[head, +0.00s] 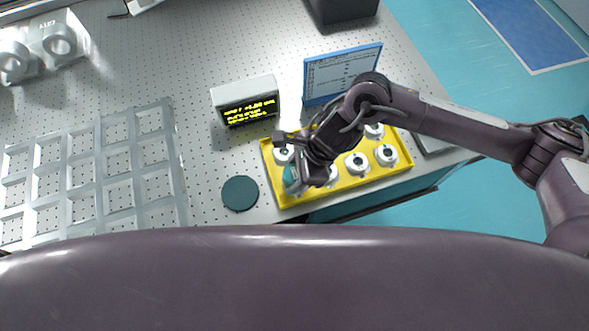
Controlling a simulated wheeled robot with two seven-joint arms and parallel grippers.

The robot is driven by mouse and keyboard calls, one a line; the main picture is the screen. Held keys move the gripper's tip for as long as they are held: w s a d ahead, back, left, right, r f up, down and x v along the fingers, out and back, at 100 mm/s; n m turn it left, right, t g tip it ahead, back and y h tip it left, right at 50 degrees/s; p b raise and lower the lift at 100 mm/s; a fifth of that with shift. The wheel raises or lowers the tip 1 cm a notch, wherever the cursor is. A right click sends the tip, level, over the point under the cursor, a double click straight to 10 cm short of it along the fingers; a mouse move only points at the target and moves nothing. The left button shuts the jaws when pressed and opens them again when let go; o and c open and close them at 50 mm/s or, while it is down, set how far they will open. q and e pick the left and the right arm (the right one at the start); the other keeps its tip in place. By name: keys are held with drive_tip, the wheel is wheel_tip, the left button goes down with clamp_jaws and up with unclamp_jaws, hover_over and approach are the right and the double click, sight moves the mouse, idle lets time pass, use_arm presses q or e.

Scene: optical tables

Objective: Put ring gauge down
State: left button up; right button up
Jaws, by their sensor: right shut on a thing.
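My right gripper (298,182) reaches in from the right and points down over the left part of the yellow tray (330,194). It is shut on a ring gauge, a small piece with a teal face (289,175) that shows beside the fingers. The gripper hides much of the piece, and I cannot tell whether it touches the tray. Several pale ring gauges with dark centres, such as one at the right (386,154), sit in the tray. A round dark teal pad (240,206) lies bare on the table, left of the tray. My left gripper is out of view.
A small display box (245,86) with yellow text and a blue-framed panel (373,58) stand behind the tray. A pale compartment rack (98,140) fills the left. The perforated tabletop (190,60) is clear between them. The table's front edge runs just below the tray.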

drive_tip(key=shift+f, duration=0.1)
drive_tip(key=shift+f+b, duration=0.2)
drive_tip(key=shift+b, duration=0.1)
drive_tip(key=o, duration=1.2)
drive_tip(key=shift+r, duration=0.1)
drive_tip(key=shift+r+p, duration=0.25)
drive_tip(key=shift+p, duration=0.15)
drive_tip(key=shift+w+d+r, duration=0.1)
drive_tip(key=shift+d+r, duration=0.1)
drive_tip(key=shift+r, duration=0.1)
drive_tip(key=b+v, duration=0.2)
drive_tip(key=v, duration=0.9)
